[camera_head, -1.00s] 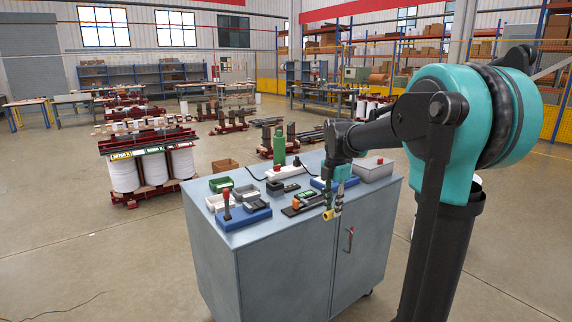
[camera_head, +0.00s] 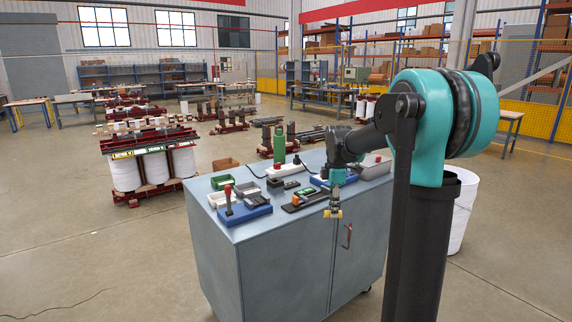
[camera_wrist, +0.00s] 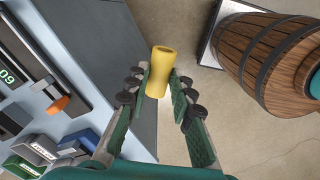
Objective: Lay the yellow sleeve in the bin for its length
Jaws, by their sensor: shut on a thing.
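The yellow sleeve (camera_wrist: 158,72) is a short tube, held between the fingertips of my gripper (camera_wrist: 159,86) in the wrist view. In the head view the sleeve (camera_head: 333,214) shows small at the end of my gripper (camera_head: 334,207), which points down by the front edge of the grey cabinet. Small bins stand at the left of the cabinet top: a green bin (camera_head: 222,182), a whitish bin (camera_head: 217,200) and a grey bin (camera_head: 247,189). In the wrist view labelled bins (camera_wrist: 38,149) show at the lower left. Their labels are too small to read.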

